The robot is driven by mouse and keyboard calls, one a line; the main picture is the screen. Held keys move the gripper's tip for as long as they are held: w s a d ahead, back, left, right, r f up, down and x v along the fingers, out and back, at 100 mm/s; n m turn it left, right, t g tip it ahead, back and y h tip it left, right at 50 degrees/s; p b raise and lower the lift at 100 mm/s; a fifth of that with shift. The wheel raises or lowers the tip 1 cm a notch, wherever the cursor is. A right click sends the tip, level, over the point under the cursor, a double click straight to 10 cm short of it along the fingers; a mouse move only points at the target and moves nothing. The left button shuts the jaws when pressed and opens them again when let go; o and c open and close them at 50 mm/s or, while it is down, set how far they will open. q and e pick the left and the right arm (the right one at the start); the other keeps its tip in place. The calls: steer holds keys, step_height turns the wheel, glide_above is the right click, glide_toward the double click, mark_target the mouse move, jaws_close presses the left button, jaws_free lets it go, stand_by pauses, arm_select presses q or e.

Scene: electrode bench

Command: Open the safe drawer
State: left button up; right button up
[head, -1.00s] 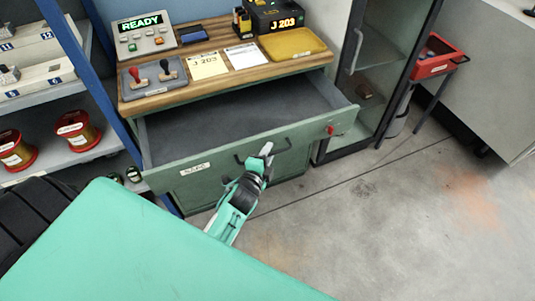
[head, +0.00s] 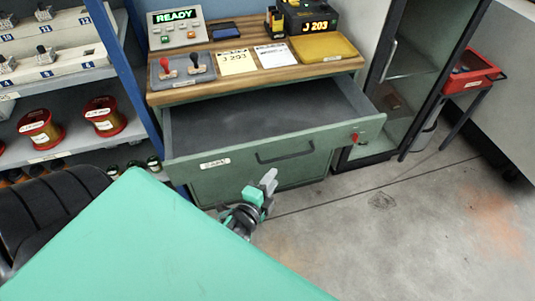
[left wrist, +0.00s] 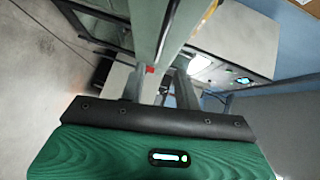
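The drawer (head: 228,172) of the green cabinet under the wooden bench top stands pulled out, and its grey inside (head: 270,115) looks empty. A white label, too small to read surely, is on the left of its front. A dark bar handle (head: 285,151) is in the middle, and a red knob or lock (head: 355,138) is at the right. My left gripper (head: 268,183) is below and in front of the handle, apart from it. In the left wrist view its two fingers (left wrist: 160,84) are spread with nothing held between them. My right gripper is not in view.
A glass-door cabinet (head: 405,85) stands right. The floor (head: 400,235) at right is clear.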

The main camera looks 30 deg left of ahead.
arm_select(q)
steer(key=shift+s+d+r, duration=0.1)
steer(key=shift+s+r, duration=0.05)
steer(key=shift+s, duration=0.75)
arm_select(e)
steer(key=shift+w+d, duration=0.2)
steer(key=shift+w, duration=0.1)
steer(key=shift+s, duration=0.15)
